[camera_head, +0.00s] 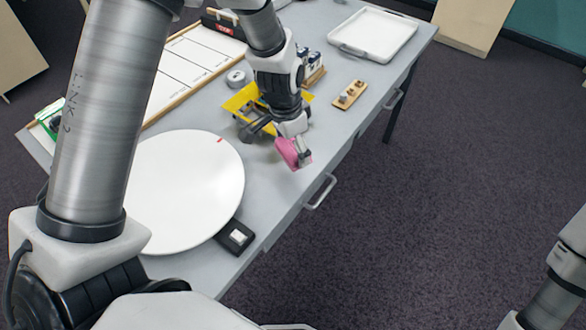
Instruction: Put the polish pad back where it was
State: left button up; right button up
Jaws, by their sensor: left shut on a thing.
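The polish pad (288,152) is a small pink block. My left gripper (303,153) is shut on it and holds it over the grey table near its front edge, to the right of a white round disc. Whether the pad touches the table is hard to tell. The gripper's fingers partly cover the pad. My right gripper is not in view; only part of an arm shows at the right edge.
The white disc (185,190) has a red mark on its rim. A black box with a white button (237,236) sits beside it. A yellow item (243,101), a wooden block with knobs (350,95) and a white tray (373,36) are on the grey table (275,205).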

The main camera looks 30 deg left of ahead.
aim_at(290, 146)
pick_arm(q)
notch_tip(290, 146, down, 6)
jog(key=shift+w+f+b, duration=0.1)
jog(key=shift+f+b, duration=0.15)
jog(key=shift+b, duration=0.15)
jog(key=shift+f, duration=0.1)
jog(key=o, duration=1.1)
jog(key=shift+c, duration=0.2)
jog(key=shift+r, duration=0.25)
jog(key=r, duration=0.4)
jog(key=s+r+p, duration=0.1)
jog(key=r, duration=0.6)
jog(key=shift+s+a+r, duration=0.15)
jog(key=shift+a+r, duration=0.25)
